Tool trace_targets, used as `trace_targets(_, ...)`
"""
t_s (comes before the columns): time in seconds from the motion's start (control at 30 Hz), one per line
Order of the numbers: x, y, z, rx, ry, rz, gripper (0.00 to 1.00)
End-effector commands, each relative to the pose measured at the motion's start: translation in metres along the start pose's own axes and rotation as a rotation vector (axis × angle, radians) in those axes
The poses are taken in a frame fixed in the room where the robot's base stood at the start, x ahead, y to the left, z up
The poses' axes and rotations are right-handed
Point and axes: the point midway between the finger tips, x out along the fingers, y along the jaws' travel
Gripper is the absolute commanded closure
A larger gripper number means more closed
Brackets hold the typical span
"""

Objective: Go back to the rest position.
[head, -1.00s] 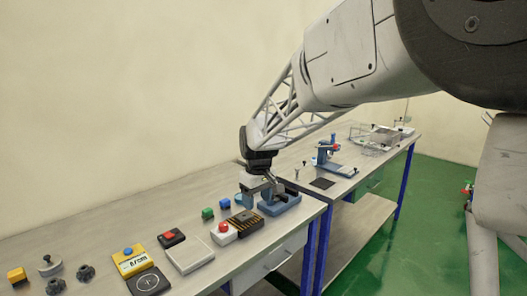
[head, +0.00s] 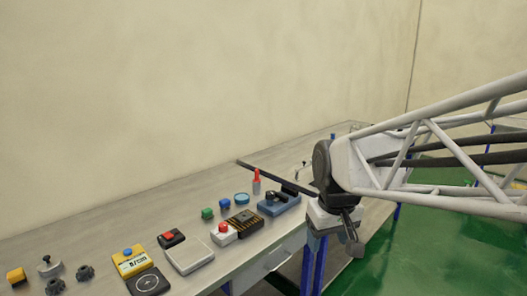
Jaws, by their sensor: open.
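My gripper (head: 352,240) is at the right of the head view, off the front right corner of the near workbench (head: 105,232). It points downward and is open, with nothing seen between its fingers. It is apart from the things on the bench. The arm reaches in from the right edge and hides part of the far bench behind it.
On the near bench stand a blue fixture (head: 279,203), a red-topped bottle (head: 256,182), a black striped block (head: 244,222), a white box with red button (head: 224,234), a grey plate (head: 190,254) and a yellow box (head: 131,262). Green floor (head: 440,265) is open at right.

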Motion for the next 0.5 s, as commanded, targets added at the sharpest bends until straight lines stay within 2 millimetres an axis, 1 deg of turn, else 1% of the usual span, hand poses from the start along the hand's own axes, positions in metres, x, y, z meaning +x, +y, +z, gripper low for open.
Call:
trace_targets(0.03, -0.002, 0.002, 0.015, 0.023, 0.007, 0.004, 0.38)
trace_targets(0.2, -0.002, 0.007, 0.06, 0.104, 0.025, 0.014, 0.38)
trace_targets(0.4, 0.002, 0.009, 0.111, 0.197, 0.047, 0.026, 0.38)
trace_targets(0.5, 0.006, 0.008, 0.131, 0.235, 0.056, 0.031, 0.38)
